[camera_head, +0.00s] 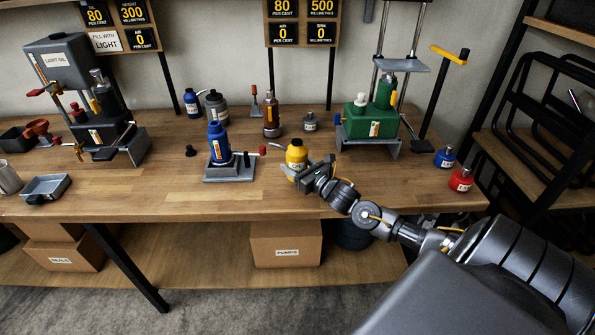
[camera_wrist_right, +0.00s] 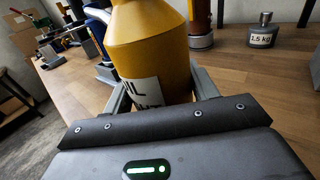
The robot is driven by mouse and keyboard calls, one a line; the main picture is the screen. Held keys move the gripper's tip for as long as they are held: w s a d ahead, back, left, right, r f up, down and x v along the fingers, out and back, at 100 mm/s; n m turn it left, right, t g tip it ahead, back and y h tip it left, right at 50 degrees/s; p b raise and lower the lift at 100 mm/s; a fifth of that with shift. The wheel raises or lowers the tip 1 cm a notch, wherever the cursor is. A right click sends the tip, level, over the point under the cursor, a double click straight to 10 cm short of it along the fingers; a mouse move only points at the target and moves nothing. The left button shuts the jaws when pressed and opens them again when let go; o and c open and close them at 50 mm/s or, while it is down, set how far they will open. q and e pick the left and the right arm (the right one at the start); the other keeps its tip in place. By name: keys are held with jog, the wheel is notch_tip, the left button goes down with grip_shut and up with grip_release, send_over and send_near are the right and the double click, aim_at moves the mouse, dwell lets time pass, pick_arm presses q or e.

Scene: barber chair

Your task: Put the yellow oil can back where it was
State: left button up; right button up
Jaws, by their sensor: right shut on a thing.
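The yellow oil can (camera_head: 297,152) stands near the front middle of the wooden bench, with its spout pointing up and left. It looks upright; I cannot tell whether its base touches the bench. My right gripper (camera_head: 303,171) comes from the front right and is shut around the can's body. In the right wrist view the can (camera_wrist_right: 152,50) fills the space between the fingers of the gripper (camera_wrist_right: 152,98), and its white label is partly hidden. My left gripper is not in view.
A blue jack on a grey base (camera_head: 229,172) stands left of the can. Behind are a brown cylinder (camera_head: 271,118) and a 1.5 kg weight (camera_wrist_right: 263,32), also in the head view (camera_head: 310,122). A green pump (camera_head: 372,118) stands right. Blue (camera_head: 445,157) and red (camera_head: 461,179) cans sit far right.

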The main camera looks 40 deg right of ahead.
jog(key=shift+w+d+f, duration=0.1)
jog(key=shift+d+f, duration=0.05)
jog(key=shift+f, duration=0.7)
jog(key=shift+w+d+f, duration=0.1)
jog(key=shift+d+f, duration=0.05)
jog(key=shift+f, duration=0.85)
jog(key=shift+f, duration=0.2)
jog(key=o, duration=1.4)
jog(key=shift+r, duration=0.1)
